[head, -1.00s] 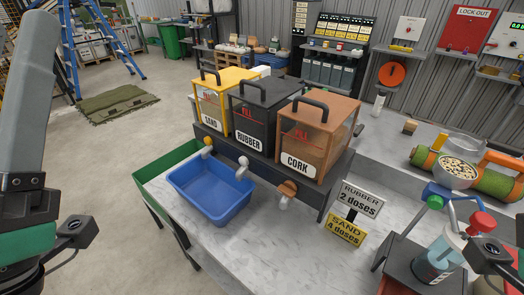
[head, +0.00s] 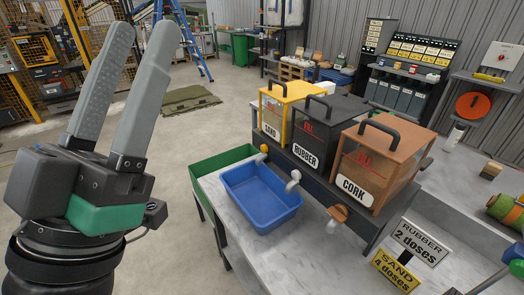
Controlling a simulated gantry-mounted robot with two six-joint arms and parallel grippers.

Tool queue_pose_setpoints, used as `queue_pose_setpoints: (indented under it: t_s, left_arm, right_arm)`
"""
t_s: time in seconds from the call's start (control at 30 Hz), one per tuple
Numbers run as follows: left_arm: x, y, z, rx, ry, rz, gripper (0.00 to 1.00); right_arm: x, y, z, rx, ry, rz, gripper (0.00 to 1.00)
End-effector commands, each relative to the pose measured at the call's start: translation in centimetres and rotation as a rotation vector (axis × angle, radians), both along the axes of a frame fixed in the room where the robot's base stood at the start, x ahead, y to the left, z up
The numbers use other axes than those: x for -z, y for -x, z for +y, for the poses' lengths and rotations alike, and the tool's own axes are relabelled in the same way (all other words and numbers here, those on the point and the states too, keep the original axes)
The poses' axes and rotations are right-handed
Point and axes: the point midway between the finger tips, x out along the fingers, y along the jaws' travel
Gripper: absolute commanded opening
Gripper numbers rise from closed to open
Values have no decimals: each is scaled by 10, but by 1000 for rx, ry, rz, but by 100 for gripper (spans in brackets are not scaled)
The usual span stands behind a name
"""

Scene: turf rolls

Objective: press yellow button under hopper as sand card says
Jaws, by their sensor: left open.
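The yellow sand hopper (head: 281,108) stands at the left end of the hopper row, with a yellow round button (head: 264,149) below its front. The rubber hopper (head: 318,135) is in the middle, with a grey spout or button (head: 292,181) below it. The yellow sand card (head: 396,271) reads "SAND 4 doses", under a white card (head: 419,242) reading "RUBBER 2 doses". A blue tray (head: 262,205) sits below the sand and rubber outlets. My left gripper (head: 134,48) is open and empty, upright, left of the bench and apart from the button. My right gripper does not show.
The cork hopper (head: 376,168) stands at the right of the row, with an orange-brown button (head: 339,212) below it. A green bin (head: 222,166) is at the bench's left end. Open floor lies between my left gripper and the bench.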

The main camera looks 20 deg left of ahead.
Motion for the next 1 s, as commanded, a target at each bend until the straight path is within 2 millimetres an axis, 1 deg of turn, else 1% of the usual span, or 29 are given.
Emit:
queue_pose_setpoints:
  t_s: [0.1, 0.17, 0.3, 0.37, 0.4, 1.0]
  left_arm:
    - [0, 0, 0, 0, 0, 0, 50]
    - [0, 0, 0, 0, 0, 0, 39]
    - [0, 0, 0, 0, 0, 0, 14]
    - [0, 0, 0, 0, 0, 0, 3]
    - [0, 0, 0, 0, 0, 0, 0]
    - [0, 0, 0, 0, 0, 0, 0]
  right_arm:
    - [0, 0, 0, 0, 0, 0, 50]
    - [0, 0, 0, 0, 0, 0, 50]
    - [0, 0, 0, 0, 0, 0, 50]
    - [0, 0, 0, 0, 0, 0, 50]
    - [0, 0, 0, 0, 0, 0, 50]
    - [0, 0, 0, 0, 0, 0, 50]
